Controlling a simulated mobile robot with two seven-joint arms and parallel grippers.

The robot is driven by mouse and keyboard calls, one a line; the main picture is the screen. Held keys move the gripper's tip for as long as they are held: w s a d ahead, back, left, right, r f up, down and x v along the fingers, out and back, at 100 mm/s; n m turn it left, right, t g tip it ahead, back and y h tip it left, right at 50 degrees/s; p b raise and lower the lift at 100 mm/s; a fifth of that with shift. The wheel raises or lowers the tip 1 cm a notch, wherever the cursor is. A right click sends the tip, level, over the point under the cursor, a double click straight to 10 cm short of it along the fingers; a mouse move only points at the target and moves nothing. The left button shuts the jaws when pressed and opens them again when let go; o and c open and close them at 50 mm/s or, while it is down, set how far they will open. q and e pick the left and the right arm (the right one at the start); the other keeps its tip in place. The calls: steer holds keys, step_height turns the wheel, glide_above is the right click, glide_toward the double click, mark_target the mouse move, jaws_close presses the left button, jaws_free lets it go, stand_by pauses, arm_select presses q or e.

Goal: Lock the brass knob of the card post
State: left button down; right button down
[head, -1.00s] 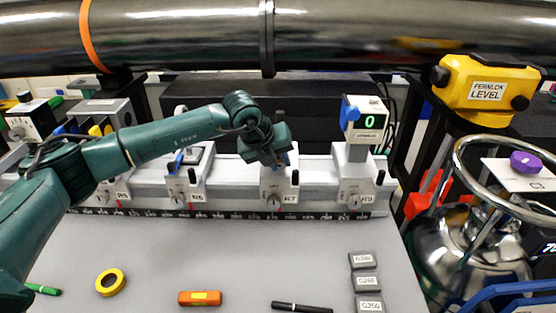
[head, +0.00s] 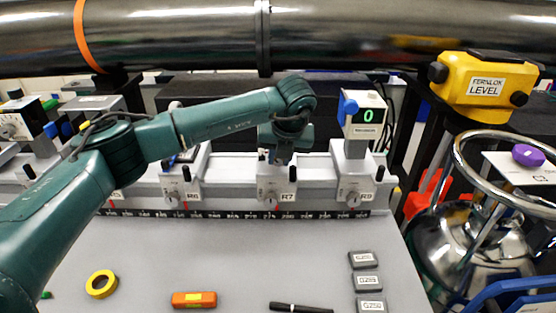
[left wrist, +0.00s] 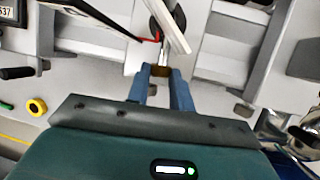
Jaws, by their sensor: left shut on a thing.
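My left gripper (head: 279,158) is at the carriage labelled R7 (head: 275,183) on the white rail, pointing down behind its front face. In the left wrist view, the two blue-grey fingers of the left gripper (left wrist: 161,74) are shut on a small brass knob (left wrist: 161,71). A pale, thin upright piece (left wrist: 171,27), seemingly part of the card post, rises just beyond the knob. In the head view my gripper and wrist hide the knob and most of the post. My right gripper is in neither view.
Carriages R6 (head: 181,190) and R9 (head: 355,188) flank R7; R9 carries a display reading 0 (head: 364,117). A large dark pipe (head: 180,35) crosses above my arm. The grey table holds yellow tape (head: 90,283), an orange block (head: 194,300) and a black marker (head: 300,307).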

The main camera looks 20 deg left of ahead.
arm_select(q)
steer(key=shift+w+d+y, duration=0.1)
steer(key=shift+d+y, duration=0.05)
steer(key=shift+y, duration=0.35)
steer(key=c, duration=1.5)
jaws_free()
steer(key=b+v, duration=0.2)
steer(key=v, duration=1.1)
steer(key=shift+r, duration=0.15)
